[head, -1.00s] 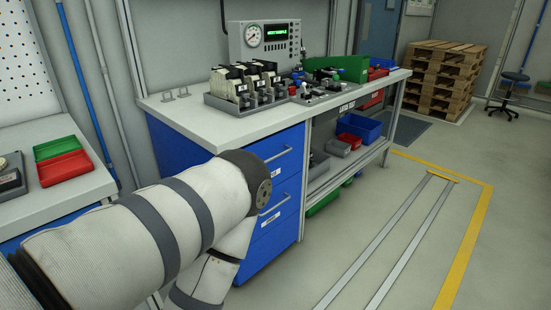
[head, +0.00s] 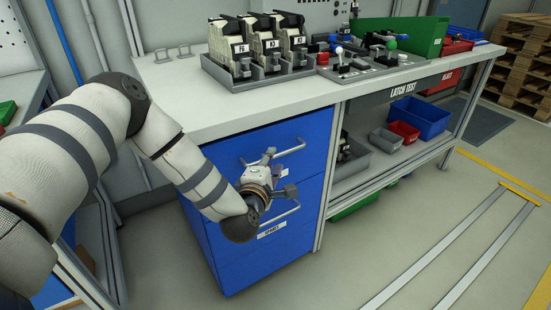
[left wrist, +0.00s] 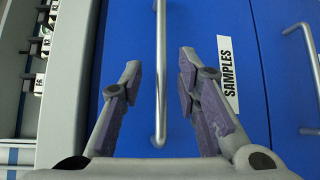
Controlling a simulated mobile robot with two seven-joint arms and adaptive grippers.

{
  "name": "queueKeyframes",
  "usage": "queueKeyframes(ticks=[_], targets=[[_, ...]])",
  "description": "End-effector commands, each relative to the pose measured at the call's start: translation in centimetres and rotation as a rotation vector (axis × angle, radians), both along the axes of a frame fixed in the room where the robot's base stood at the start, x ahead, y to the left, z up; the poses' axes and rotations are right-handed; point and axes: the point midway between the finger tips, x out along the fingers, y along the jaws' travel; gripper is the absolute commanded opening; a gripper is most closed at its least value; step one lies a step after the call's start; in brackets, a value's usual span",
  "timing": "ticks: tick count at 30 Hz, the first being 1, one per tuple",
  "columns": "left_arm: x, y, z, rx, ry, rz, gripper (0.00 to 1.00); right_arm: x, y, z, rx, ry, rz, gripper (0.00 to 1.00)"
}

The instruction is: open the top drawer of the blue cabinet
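The blue cabinet (head: 222,238) stands under the left part of the workbench. Its top drawer (head: 312,135) looks shut, flush with the front. The drawer has a silver bar handle (head: 291,150), which runs down the middle of the left wrist view (left wrist: 161,60). A SAMPLES label (left wrist: 228,76) lies beside it there. My left gripper (head: 281,170) is in front of the drawer. In the left wrist view its fingers (left wrist: 160,75) are open, one on each side of the handle, with gaps visible. My right gripper is in no view.
A lower drawer's handle (head: 283,213) sits below my left gripper. The worktop (head: 190,98) overhangs above, holding a rack of black-and-white units (head: 262,68). A shelf with blue (head: 420,117) and red bins is to the right. The floor ahead is clear.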

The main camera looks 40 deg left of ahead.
Motion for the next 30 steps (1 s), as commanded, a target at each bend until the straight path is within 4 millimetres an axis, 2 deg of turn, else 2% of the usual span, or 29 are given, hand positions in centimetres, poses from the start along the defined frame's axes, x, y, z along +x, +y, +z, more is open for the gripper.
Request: queueKeyframes(ticks=[3, 6, 15, 16, 19, 20, 30], targets=[[2.0, 0.8, -0.5, 0.002, 0.003, -0.001, 0.30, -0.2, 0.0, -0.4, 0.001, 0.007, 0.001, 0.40], [3.0, 1.2, -0.7, 0.002, 0.003, -0.002, 0.30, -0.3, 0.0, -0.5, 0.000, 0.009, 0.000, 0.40], [3.5, 1.3, -0.6, 0.000, 0.004, -0.003, 0.30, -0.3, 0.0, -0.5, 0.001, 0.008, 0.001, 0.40], [3.4, 1.3, -0.6, 0.000, 0.004, -0.003, 0.25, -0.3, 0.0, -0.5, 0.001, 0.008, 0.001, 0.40], [3.4, 1.3, -0.6, 0.001, 0.004, -0.003, 0.03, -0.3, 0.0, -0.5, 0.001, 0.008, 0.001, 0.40], [3.4, 1.3, -0.7, 0.001, 0.004, -0.003, 0.00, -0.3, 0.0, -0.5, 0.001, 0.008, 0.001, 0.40], [3.4, 1.3, -0.7, 0.000, 0.004, -0.003, 0.00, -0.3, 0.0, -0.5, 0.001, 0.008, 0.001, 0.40]])
